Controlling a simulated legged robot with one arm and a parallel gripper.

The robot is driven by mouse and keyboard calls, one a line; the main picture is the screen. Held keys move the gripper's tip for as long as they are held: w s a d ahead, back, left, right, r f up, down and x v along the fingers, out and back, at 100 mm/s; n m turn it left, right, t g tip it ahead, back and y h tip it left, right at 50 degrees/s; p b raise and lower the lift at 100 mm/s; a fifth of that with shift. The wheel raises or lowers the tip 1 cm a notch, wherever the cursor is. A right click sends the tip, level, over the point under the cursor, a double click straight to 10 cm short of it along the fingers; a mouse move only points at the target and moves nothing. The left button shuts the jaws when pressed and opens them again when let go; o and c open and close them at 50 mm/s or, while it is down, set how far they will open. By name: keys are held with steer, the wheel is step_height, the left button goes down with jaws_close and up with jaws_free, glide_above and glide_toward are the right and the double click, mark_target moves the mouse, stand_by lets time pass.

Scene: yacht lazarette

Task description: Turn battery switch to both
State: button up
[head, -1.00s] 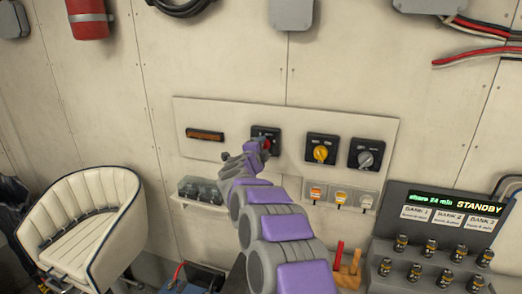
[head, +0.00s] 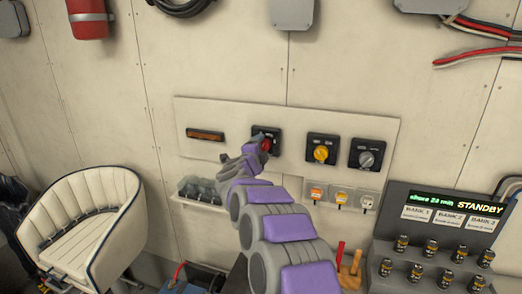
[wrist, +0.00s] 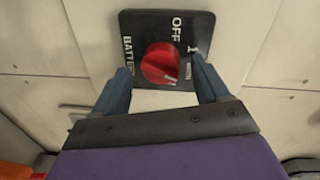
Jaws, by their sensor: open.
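The battery switch is a black square plate with a red round knob (wrist: 160,64) in the wrist view. Its plate (wrist: 205,24) carries white lettering, with "OFF", "1" and part of "BATTERY" readable. A pale mark on the knob sits at its lower right edge. In the head view the red knob (head: 266,145) shows on the wall panel. My gripper (wrist: 163,85) is open, with one blue finger on each side of the knob's lower part. I cannot tell whether the fingers touch it. My gripper (head: 250,149) partly hides the switch in the head view.
On the same panel (head: 222,112) are a yellow-knob switch (head: 321,150), a grey-knob switch (head: 367,156) and a brown bar (head: 205,134). Small items in clear holders (head: 338,197) sit below. A seat (head: 85,235) stands left; a display console (head: 440,215) stands right.

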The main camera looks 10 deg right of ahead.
steer(key=v, duration=1.6)
steer(key=shift+s+f, duration=0.1)
steer(key=s+a+n+y+b, duration=0.1)
steer(key=s+a+n+y, duration=0.5)
steer(key=n+y, duration=0.4)
steer(key=s+a+f+n+g+y+b, duration=0.1)
steer(key=s+f+n+g, duration=0.15)
steer(key=s, duration=0.25)
steer(key=s+a+f+n+g+y, duration=0.1)
steer(key=s+n+g+y, duration=0.1)
steer(key=s+n+g, duration=0.15)
steer(key=s+d+f+n+g+h, duration=0.1)
steer(key=s+d+f+g, duration=0.2)
steer(key=s, duration=0.9)
steer(key=s+d+f+n+g+h+b, duration=0.1)
steer(key=s+d+f+g, duration=0.3)
steer(key=s, duration=0.9)
steer(key=s+d+f+n+g+h+b, duration=0.1)
steer(key=s+d+f+n+g+h, duration=0.1)
steer(key=s+d+f, duration=0.5)
steer(key=s+d+g+h, duration=0.1)
steer(key=s+d+g, duration=0.1)
steer(key=s, duration=0.3)
steer(key=shift+s+d+n, duration=0.2)
steer(key=shift+d+n, duration=0.2)
steer(key=shift+d, duration=0.4)
